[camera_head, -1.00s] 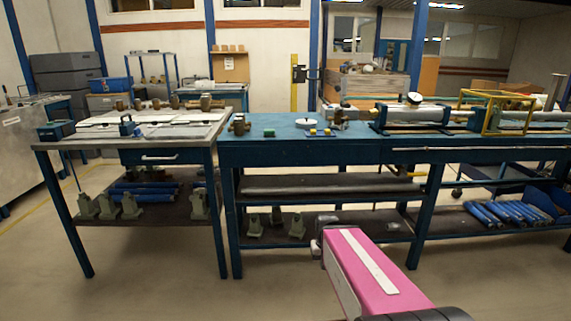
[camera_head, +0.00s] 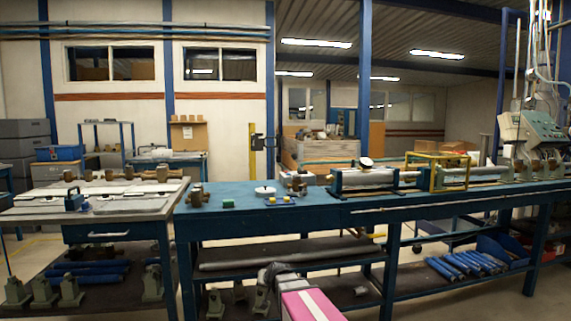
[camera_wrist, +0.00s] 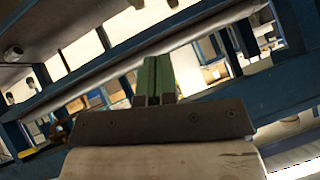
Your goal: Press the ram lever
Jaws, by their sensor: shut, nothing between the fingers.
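The ram lever cannot be picked out for certain in either view. A long thin pale rod (camera_head: 455,201) runs along the front edge of the blue bench (camera_head: 262,222); I cannot tell whether it is the lever. The test rig (camera_head: 365,181), with a long cylinder and a round gauge, lies on top of the bench. My gripper (camera_wrist: 157,68) shows in the wrist view with its two green fingers together and nothing between them. It points towards blue beams and shelving, apart from them as far as I can see. In the head view my pink arm is low in front of the bench.
A second table (camera_head: 110,206) stands at the left with brass fittings on it. A yellow frame (camera_head: 436,173) and a grey control box (camera_head: 532,130) are to the right. Blue cylinders (camera_head: 460,264) lie on the lower shelf. Open floor shows at the lower right.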

